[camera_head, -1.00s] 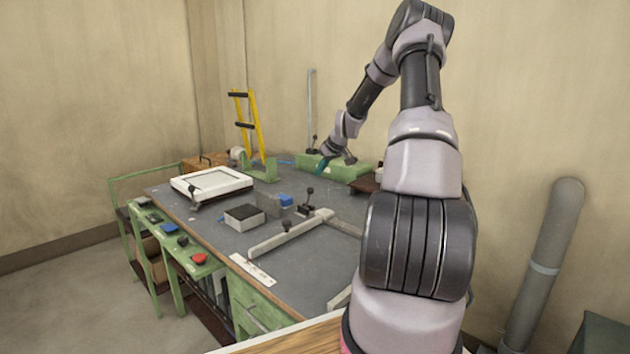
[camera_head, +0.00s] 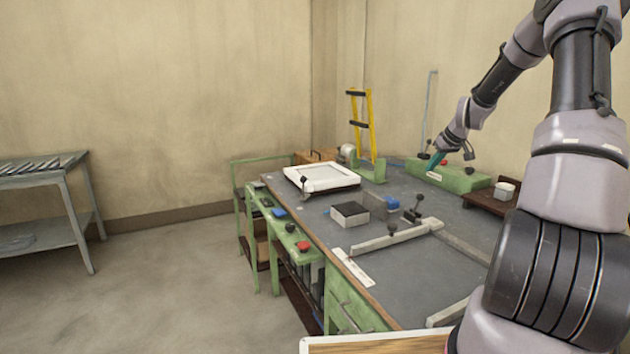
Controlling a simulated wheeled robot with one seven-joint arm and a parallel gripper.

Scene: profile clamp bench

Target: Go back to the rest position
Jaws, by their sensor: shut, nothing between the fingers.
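My arm reaches in from the right side of the head view, over the bench. My gripper (camera_head: 435,161) is at its far end, small in the picture, with teal fingers that look closed and empty. It points down in front of or just above a green clamp block (camera_head: 462,181) at the back of the bench. I cannot tell whether the fingers touch the block. Black knobs stand beside the gripper on both sides, and a red knob (camera_head: 444,163) shows close behind it.
The grey bench top (camera_head: 400,275) holds a white frame (camera_head: 322,177), a grey block (camera_head: 350,214), a clamp rail (camera_head: 395,238) and a yellow ladder-like stand (camera_head: 361,125). A brown tray (camera_head: 488,203) with a white cup-like thing lies right. A grey table (camera_head: 40,235) stands far left; floor between is clear.

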